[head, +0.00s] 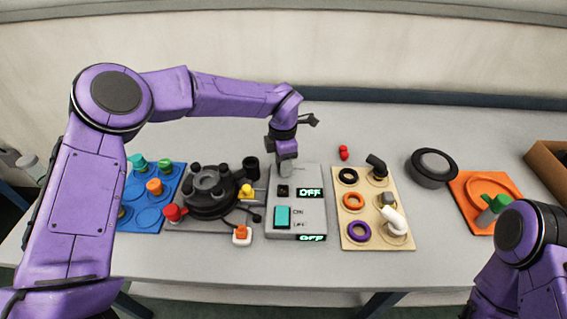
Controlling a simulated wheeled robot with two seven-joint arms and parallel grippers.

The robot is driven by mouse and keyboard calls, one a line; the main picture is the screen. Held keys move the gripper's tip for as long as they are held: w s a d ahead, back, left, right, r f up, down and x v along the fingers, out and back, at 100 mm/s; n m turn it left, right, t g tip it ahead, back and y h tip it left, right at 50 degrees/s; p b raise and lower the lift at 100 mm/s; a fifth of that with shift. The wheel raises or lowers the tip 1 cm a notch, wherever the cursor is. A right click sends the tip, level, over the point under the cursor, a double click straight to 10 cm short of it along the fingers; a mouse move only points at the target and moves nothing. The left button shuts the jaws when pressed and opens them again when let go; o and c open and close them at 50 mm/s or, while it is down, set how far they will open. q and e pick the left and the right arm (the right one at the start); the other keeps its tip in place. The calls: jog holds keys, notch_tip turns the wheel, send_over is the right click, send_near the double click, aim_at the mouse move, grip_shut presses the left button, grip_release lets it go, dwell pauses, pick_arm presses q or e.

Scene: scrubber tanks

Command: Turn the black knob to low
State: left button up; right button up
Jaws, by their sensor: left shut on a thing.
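The grey control panel (311,217) stands mid-table. The small black knob (283,190) is on its upper left, and the lit display (310,192) beside it reads OFF. My left gripper (287,172) reaches down over the panel's far edge and is shut at the knob. Its fingertips are small in the picture, so the exact grip is hard to see. My right gripper is out of view; only part of my right arm shows at the bottom right.
The panel also has a teal rocker switch (282,217) and a lower OFF display. A black valve assembly (209,191) stands close on the left, with a blue board (150,216) beyond. A beige board with rings (375,240) is on the right, then a black round device (432,168).

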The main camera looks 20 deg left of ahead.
pick_arm(q)
jog(key=n+b, duration=0.2)
jog(key=n, duration=0.3)
jog(key=shift+n, duration=0.4)
jog(key=n+b, duration=0.2)
jog(key=n, duration=0.1)
jog(key=shift+d+n, duration=0.1)
jog(key=shift+n, duration=0.3)
jog(key=shift+r+n+b, duration=0.1)
jog(key=shift+n+b, duration=0.25)
jog(key=shift+n, duration=0.35)
jog(key=o, duration=1.1)
jog(key=shift+c, duration=0.2)
notch_tip(320, 180, up, 10)
jog(key=shift+r+b, duration=0.25)
jog(key=shift+b, duration=0.2)
